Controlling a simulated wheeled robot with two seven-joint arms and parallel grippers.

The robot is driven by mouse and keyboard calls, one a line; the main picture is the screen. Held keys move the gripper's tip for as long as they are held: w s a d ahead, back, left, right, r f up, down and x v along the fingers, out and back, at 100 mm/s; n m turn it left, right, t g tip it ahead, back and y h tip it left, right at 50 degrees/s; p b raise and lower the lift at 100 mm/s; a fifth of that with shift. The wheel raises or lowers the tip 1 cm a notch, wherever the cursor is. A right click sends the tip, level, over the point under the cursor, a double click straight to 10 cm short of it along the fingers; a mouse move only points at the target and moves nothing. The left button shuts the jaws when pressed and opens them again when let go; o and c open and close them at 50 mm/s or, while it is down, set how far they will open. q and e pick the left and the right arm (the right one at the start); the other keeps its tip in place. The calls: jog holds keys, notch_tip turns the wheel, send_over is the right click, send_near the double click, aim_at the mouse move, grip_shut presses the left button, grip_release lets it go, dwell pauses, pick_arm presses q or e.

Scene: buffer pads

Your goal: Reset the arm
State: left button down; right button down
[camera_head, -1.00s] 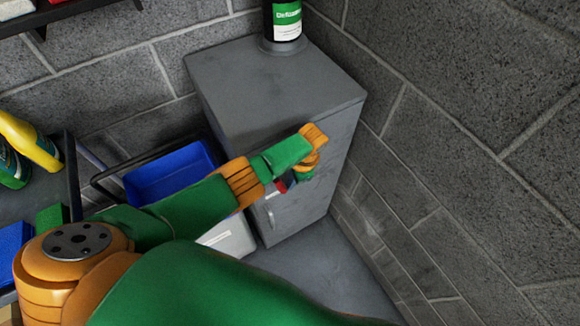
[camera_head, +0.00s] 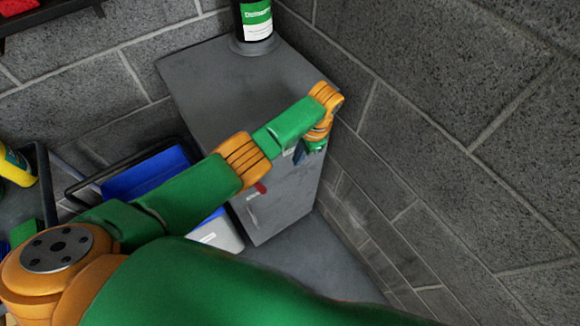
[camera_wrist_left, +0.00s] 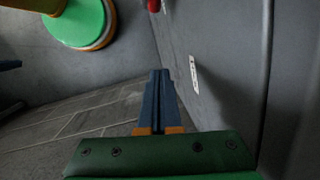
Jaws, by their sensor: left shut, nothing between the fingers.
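My left arm (camera_head: 190,195), green and orange, reaches in from the lower left across the front of a grey cabinet (camera_head: 275,205). My left gripper (camera_head: 303,152) hangs from the arm's end, in front of the cabinet near its upper right edge, partly hidden by the wrist. In the left wrist view the two dark fingers (camera_wrist_left: 160,78) are together with nothing between them. The grey cabinet face (camera_wrist_left: 220,60) is close on their right, with a small white label (camera_wrist_left: 194,74); I cannot tell whether they touch. My right gripper is not in view.
A dark bottle with a green and white label (camera_head: 256,22) stands on the cabinet. A blue bin (camera_head: 150,172) is left of it, with a yellow bottle (camera_head: 16,165) farther left. A block wall (camera_head: 450,130) closes the right side. Grey floor (camera_head: 320,265) shows below.

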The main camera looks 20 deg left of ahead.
pick_arm(q)
jog(key=shift+w+d+r, duration=0.3)
jog(key=shift+w+d, duration=0.05)
jog(key=shift+s, duration=0.1)
